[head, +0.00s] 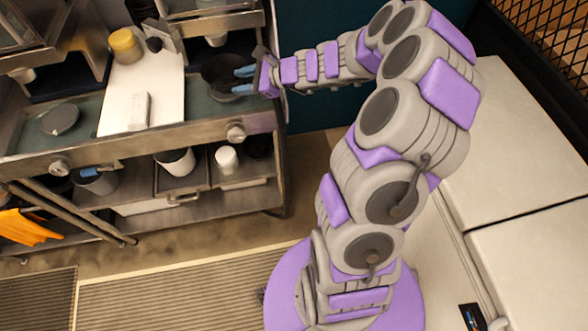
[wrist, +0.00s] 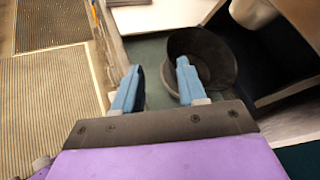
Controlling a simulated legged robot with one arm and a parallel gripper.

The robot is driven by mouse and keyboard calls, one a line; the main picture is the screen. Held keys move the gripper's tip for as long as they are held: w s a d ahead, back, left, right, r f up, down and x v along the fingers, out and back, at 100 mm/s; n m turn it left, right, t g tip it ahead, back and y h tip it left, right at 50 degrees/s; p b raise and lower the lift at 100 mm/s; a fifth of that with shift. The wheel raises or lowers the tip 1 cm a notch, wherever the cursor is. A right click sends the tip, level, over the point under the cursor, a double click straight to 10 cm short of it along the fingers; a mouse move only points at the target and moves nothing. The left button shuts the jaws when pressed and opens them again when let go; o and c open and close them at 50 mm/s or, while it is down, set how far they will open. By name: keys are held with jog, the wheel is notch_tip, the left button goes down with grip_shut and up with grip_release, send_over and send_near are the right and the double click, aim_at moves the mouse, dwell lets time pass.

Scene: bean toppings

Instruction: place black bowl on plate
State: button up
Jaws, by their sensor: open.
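The black bowl (head: 222,72) stands on the dark counter top at its right end. In the wrist view the black bowl (wrist: 213,58) is just ahead of my gripper. My gripper (head: 243,80) is open, with blue fingers; in the wrist view (wrist: 158,85) the right finger overlaps the bowl's near left wall and the left finger is outside the bowl. I cannot tell whether a finger touches it. A dark grey round disc (head: 60,118), perhaps the plate, lies on the counter at the far left.
A white board (head: 148,85) lies between bowl and disc. On it are a yellow-topped jar (head: 125,46) and a whitish block (head: 139,111). Metal equipment (head: 210,22) stands behind. Cups, including a white one (head: 227,158), stand on the lower shelf. The floor in front is clear.

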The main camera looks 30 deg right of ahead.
jog(key=s+a+r+n+g+y, duration=0.2)
jog(key=s+a+r+n+g, duration=0.3)
jog(key=s+a+n, duration=0.55)
jog(key=s+a+r+n+g+h, duration=0.1)
jog(key=s+a+n+g, duration=0.15)
jog(key=s, duration=0.25)
jog(key=s+a+n+g+h, duration=0.1)
jog(key=s+a+n, duration=0.1)
jog(key=s+a, duration=0.3)
jog(key=s+d+n+g+h, duration=0.1)
jog(key=s+d+n+h, duration=0.2)
jog(key=s+d, duration=0.3)
jog(key=s+d+n+g+h, duration=0.2)
jog(key=s+d+n+h, duration=0.2)
jog(key=s, duration=1.1)
jog(key=shift+d+f+n+h, duration=0.3)
jog(key=shift+d+f+h, duration=0.05)
jog(key=shift+d+h, duration=0.5)
jog(key=shift+c, duration=0.4)
